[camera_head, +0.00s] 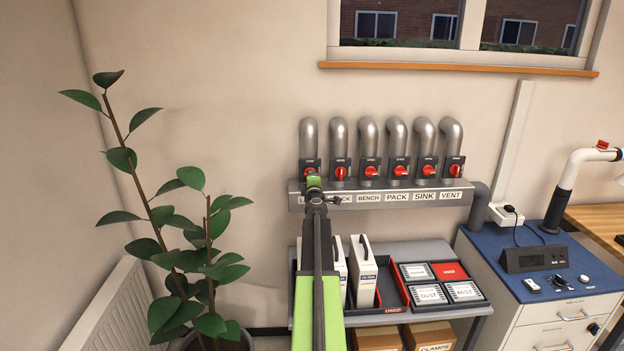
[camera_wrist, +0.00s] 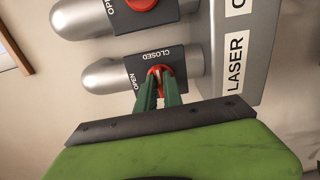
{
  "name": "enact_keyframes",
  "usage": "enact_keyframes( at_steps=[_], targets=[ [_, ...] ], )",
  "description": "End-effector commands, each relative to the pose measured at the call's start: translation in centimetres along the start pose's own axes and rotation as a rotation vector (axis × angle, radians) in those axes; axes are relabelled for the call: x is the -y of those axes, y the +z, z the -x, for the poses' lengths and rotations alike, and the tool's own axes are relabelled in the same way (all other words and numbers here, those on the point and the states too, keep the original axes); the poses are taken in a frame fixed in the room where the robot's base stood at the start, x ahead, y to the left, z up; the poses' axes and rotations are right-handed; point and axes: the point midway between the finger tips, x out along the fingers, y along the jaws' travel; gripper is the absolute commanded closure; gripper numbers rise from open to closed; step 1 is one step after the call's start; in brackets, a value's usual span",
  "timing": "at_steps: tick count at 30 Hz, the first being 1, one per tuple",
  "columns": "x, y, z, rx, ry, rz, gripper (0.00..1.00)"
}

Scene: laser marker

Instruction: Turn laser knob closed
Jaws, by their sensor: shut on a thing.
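The laser knob (camera_wrist: 158,72) is a red knob on a dark plate marked OPEN and CLOSED, beside the LASER label, in the wrist view. My gripper (camera_wrist: 160,84) has its two green fingers shut on this knob and hides part of it, so its exact angle is hard to tell. In the head view my gripper (camera_head: 313,180) reaches the leftmost valve of the row and covers its knob. The dark valve plate (camera_head: 310,163) shows just above it.
Several more red knobs stand to the right, the nearest being (camera_head: 340,172) close beside my gripper. The labelled manifold bar (camera_head: 475,197) runs below them. A plant (camera_head: 185,240) is at the left.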

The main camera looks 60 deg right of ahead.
Motion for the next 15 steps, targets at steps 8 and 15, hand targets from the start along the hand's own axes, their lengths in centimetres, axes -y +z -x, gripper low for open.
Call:
enact_keyframes(
  at_steps=[8, 15],
  targets=[
    [0.01, 0.28, -0.03, 0.006, 0.000, -0.038, 1.00],
    [0.01, 0.31, -0.03, 0.006, 0.000, -0.041, 1.00]
  ],
)
